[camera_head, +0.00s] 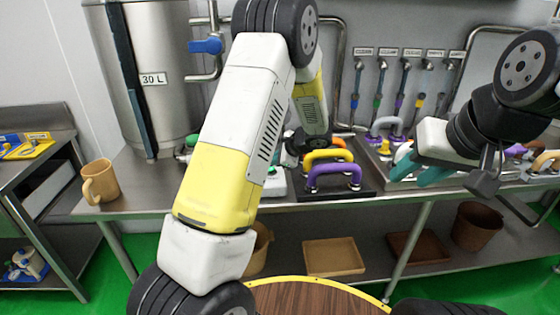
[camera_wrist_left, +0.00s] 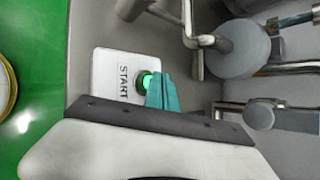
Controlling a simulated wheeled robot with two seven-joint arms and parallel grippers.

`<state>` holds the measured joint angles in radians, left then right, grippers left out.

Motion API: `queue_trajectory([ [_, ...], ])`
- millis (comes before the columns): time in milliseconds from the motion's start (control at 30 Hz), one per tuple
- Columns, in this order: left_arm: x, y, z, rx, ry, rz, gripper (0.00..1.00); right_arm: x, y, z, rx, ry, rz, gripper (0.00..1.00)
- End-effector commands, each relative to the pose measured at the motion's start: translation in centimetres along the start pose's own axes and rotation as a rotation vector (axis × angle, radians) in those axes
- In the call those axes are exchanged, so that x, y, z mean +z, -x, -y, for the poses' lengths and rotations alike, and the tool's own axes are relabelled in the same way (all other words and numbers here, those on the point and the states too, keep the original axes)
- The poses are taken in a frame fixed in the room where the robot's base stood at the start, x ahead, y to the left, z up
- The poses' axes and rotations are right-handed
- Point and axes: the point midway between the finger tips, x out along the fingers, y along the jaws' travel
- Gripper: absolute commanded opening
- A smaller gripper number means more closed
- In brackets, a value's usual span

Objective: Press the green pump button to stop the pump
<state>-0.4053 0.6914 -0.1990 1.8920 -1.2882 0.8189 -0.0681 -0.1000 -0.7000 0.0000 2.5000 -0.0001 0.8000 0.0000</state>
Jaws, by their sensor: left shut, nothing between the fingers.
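The green pump button (camera_wrist_left: 145,82) glows on a white plate marked START (camera_wrist_left: 108,75) in the left wrist view. My left gripper (camera_wrist_left: 165,94) is shut and empty, its teal fingertips together at the button's edge and covering part of it. I cannot tell whether they touch or press it. In the head view my left arm hides most of that spot; part of a white box with green (camera_head: 275,182) shows beside it on the counter. My right gripper (camera_head: 420,173) is at the right, its teal fingers apart, over the counter and empty.
A steel tank marked 30 L (camera_head: 165,100) stands at the back left, with a blue-handled valve (camera_head: 207,46). A tan mug (camera_head: 100,182) is on the left of the counter (camera_head: 150,195). Purple and yellow handles (camera_head: 334,178) stand right of my left arm. Several hoses hang on the wall.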

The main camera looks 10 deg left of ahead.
Motion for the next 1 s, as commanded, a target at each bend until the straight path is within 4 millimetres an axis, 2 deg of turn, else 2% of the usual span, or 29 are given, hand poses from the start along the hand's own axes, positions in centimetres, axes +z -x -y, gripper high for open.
queue_trajectory([
  [1000, -0.41, -0.57, -0.42, 0.0, 0.001, 0.0, 0.0, 0.0, 0.0, 0.0, 0.0, 0.0, 0.0, 0.36],
])
